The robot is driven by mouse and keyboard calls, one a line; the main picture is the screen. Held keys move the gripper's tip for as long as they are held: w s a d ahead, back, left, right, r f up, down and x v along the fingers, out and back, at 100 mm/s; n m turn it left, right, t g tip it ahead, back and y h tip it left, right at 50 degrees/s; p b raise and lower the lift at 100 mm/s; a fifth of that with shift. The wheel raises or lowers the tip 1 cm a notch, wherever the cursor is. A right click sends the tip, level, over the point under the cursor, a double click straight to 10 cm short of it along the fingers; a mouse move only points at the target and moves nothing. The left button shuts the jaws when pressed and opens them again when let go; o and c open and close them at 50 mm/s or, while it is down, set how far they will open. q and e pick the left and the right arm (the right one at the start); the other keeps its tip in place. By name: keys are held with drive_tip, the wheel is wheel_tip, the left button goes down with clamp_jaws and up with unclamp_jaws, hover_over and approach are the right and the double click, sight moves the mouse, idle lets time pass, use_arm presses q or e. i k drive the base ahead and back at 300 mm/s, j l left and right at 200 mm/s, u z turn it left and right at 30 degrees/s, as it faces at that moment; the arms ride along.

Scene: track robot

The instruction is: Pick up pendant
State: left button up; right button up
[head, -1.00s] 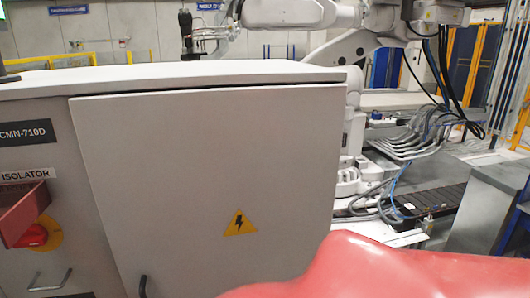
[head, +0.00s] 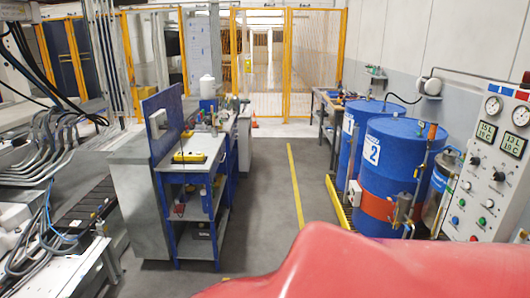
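A yellow and black device (head: 190,157) lies on the top of a blue workbench (head: 186,174) left of the middle. It may be the pendant, but it is too small to tell for sure. Neither of my grippers shows in the head view. A smooth red part of my own body covers the bottom right.
A grey floor aisle with a yellow line (head: 295,186) runs ahead to a yellow-framed mesh fence (head: 262,70). Blue drums (head: 388,183) and a gauge panel (head: 487,165) stand on the right. Cables and machinery (head: 42,150) fill the left.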

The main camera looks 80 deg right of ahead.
sight(193, 157)
drive_tip(key=z, duration=2.1)
drive_tip(key=i+l, duration=0.15)
drive_tip(key=i, duration=0.45)
drive_tip(key=i+l, duration=0.15)
drive_tip(key=i, duration=0.5)
drive_tip(key=i+l, duration=0.15)
drive_tip(key=i, duration=0.45)
drive_tip(key=i+l, duration=0.15)
drive_tip(key=i, duration=0.5)
drive_tip(key=i+l, duration=0.15)
drive_tip(key=i, duration=0.45)
drive_tip(key=i+l, duration=0.15)
drive_tip(key=i, duration=0.5)
